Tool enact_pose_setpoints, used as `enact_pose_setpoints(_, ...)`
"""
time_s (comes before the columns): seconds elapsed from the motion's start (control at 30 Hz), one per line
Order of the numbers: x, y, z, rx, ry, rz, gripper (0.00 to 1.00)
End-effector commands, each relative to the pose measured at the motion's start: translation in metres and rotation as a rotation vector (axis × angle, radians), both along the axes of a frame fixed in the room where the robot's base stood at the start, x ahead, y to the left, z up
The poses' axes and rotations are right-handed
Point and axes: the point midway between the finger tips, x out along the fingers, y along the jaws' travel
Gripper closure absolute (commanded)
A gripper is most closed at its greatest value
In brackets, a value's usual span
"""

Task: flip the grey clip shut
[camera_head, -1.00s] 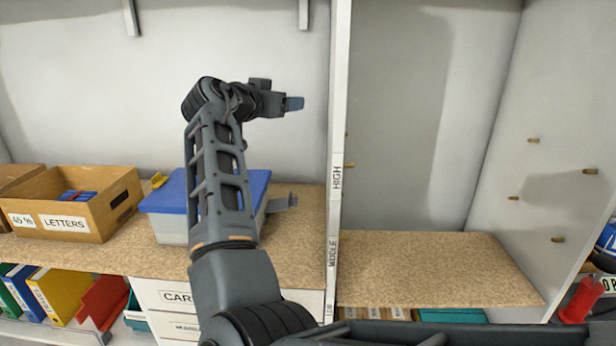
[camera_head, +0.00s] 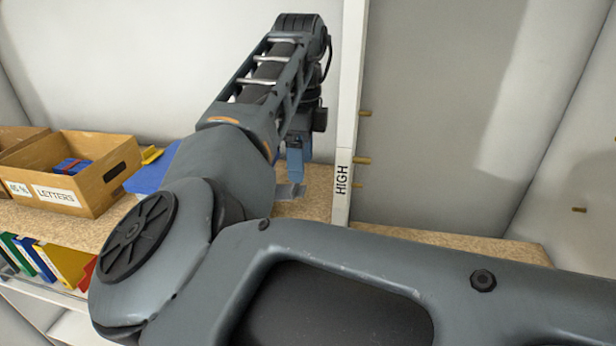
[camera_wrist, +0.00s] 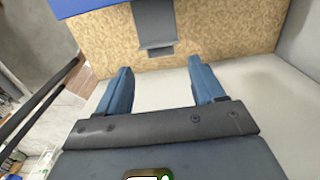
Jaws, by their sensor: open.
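The grey clip (camera_head: 290,191) sticks out from the right side of the blue-lidded box, swung outward over the shelf board. In the wrist view the clip (camera_wrist: 155,24) is a flat grey flap at the top middle, with a smaller tab at its end. The blue lid (camera_head: 152,172) is mostly hidden behind my arm; its edge (camera_wrist: 72,6) shows at the top left of the wrist view. My gripper (camera_head: 296,172) points down above the clip. In the wrist view its blue fingers (camera_wrist: 157,72) are apart and empty, with the clip beyond their tips.
A cardboard box (camera_head: 95,182) labelled LETTERS stands left of the lidded box, with a yellow item (camera_head: 151,155) between. A white upright (camera_head: 349,130) marked HIGH rises just right of my gripper. Bare shelf board (camera_head: 318,188) lies around the clip.

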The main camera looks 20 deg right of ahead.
Motion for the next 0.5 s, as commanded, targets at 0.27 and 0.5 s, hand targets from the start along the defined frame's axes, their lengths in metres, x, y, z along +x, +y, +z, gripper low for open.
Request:
enact_pose_setpoints(0.27,0.0,0.0,-0.039,-0.003,0.001,0.002,0.32)
enact_pose_setpoints(0.5,0.0,-0.001,-0.052,-0.003,-0.001,0.001,0.32)
